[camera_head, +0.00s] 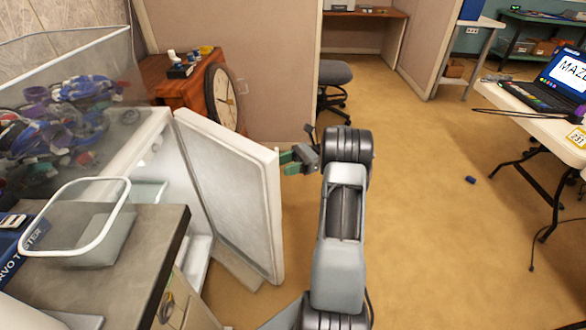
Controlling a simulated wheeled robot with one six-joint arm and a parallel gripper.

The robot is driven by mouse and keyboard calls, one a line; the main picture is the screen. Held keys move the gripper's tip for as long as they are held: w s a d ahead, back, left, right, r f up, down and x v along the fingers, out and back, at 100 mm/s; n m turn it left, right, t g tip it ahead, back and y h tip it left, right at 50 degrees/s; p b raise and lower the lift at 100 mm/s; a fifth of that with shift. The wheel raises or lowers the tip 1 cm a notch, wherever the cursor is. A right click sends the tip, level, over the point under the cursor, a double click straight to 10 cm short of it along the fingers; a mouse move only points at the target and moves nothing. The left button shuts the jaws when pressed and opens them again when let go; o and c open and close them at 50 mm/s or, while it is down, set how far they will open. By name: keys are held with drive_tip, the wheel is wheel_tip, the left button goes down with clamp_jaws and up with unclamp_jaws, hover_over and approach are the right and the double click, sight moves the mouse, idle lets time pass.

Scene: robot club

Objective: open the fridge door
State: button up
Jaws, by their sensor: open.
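The white fridge (136,146) stands at the left, behind the grey counter. Its door (232,190) is swung partly open, so shelf parts inside the fridge show behind it. My gripper (288,160) is at the right of the door, close to its upper free edge, with green fingertips pointing left at the door. The gripper is open. I cannot tell whether the fingertips touch the door. No handle is clearly visible. My arm stands upright in the middle of the view.
A grey counter (128,262) with a clear container (92,240) is at the front left. A clear bin of cables (62,115) sits atop the fridge. A clock (221,97) and wooden cabinet (183,92) stand behind. Carpet at right is mostly free, before a white table (535,115).

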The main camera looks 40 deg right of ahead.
drive_tip(key=s+a+r+p, duration=0.1)
drive_tip(key=s+a+r, duration=0.2)
drive_tip(key=s, duration=0.5)
drive_tip(key=shift+s+r+p, duration=0.15)
drive_tip(key=shift+r+p, duration=0.15)
drive_tip(key=shift+r, duration=0.05)
